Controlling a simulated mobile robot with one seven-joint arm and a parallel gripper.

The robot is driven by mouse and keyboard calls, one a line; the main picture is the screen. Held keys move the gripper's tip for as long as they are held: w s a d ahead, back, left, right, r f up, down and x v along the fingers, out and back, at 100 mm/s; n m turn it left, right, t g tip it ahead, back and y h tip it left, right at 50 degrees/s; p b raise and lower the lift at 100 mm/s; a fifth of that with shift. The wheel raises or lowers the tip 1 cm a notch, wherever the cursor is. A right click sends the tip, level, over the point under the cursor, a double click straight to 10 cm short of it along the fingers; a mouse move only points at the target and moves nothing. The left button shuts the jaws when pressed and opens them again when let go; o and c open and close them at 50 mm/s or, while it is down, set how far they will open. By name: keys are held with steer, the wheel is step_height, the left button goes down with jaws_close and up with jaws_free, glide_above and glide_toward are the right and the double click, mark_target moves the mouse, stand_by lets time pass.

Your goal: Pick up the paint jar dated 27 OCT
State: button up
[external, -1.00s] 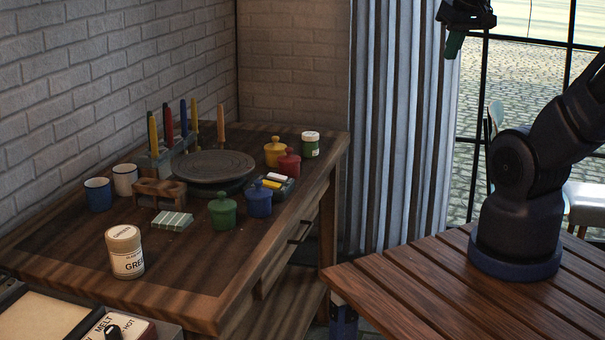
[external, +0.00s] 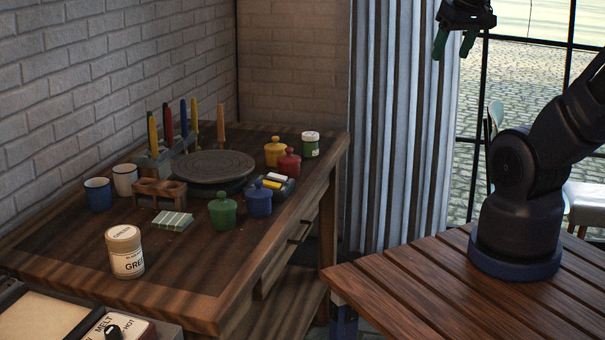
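Two labelled jars stand on the wooden worktable. A cream jar with a pale lid and a label reading "GRE..." (external: 126,252) is at the front left. A smaller green jar with a white lid (external: 310,145) is at the far right corner. I cannot read a date on either one. My gripper (external: 455,48) hangs high at the top right, in front of the window and far from both jars. Its two green fingertips are apart with nothing between them.
Yellow (external: 275,153), red (external: 289,162), blue (external: 258,200) and green (external: 223,212) lidded pots stand near the right edge. A round turntable (external: 212,166), a tool holder, two mugs (external: 98,194) and a wooden rack (external: 160,193) fill the back. The table front has bare room.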

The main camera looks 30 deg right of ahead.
steer(key=shift+o, duration=0.7)
